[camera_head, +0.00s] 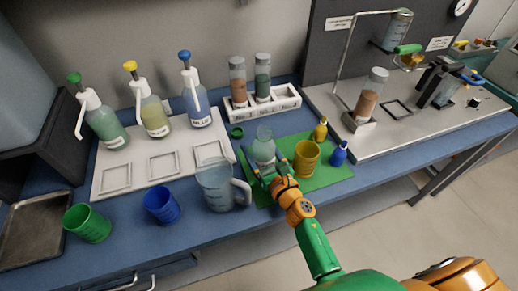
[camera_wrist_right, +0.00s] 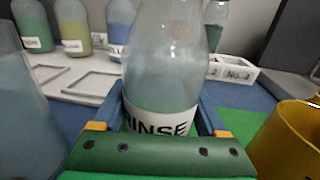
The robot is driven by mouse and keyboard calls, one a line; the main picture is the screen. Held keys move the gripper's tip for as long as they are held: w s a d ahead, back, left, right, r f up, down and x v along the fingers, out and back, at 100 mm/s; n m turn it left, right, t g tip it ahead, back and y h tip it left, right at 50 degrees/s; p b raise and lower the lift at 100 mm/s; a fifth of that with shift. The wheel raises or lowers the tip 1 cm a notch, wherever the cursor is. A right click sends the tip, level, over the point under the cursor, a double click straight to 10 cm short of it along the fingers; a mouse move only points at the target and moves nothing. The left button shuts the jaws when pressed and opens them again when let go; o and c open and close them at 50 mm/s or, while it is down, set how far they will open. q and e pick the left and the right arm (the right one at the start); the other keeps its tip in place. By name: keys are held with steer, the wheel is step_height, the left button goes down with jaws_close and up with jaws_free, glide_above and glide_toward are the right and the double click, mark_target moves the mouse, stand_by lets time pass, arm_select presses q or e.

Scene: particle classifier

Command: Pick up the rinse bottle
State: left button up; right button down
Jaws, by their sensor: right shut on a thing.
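The rinse bottle (camera_head: 263,150) is a clear, rounded bottle with pale green contents, over the green mat (camera_head: 325,178). In the right wrist view the bottle (camera_wrist_right: 168,70) shows a white label reading RINSE and stands upright between the fingers. My right gripper (camera_head: 265,172) reaches it from the front. Its blue fingers, seen at both sides of the bottle in the wrist view, are shut on the lower body. The bottle's base is hidden behind the gripper, so I cannot tell whether it touches the mat. My left gripper is not in view.
A clear jug (camera_head: 215,186) stands close left of the gripper, and a yellow cup (camera_head: 306,160) close right. A white rack (camera_head: 262,103) with two jars is behind. Pump bottles stand at left.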

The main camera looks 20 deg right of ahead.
mark_target(264, 141)
step_height(264, 141, up, 3)
steer(key=shift+f+p, duration=0.2)
steer(key=shift+p, duration=0.5)
steer(key=shift+s+r, duration=0.2)
steer(key=shift+r, duration=0.15)
steer(key=s+r+p, duration=0.4)
steer(key=r+p, duration=0.1)
steer(key=shift+s+r, duration=0.35)
steer(key=s+r, duration=0.3)
steer(key=s, duration=0.6)
steer(key=shift+a+r+b, duration=0.2)
steer(key=shift+r+b, duration=0.05)
steer(key=shift+b, duration=0.05)
steer(key=shift+r+y, duration=0.1)
steer(key=shift+y, duration=0.2)
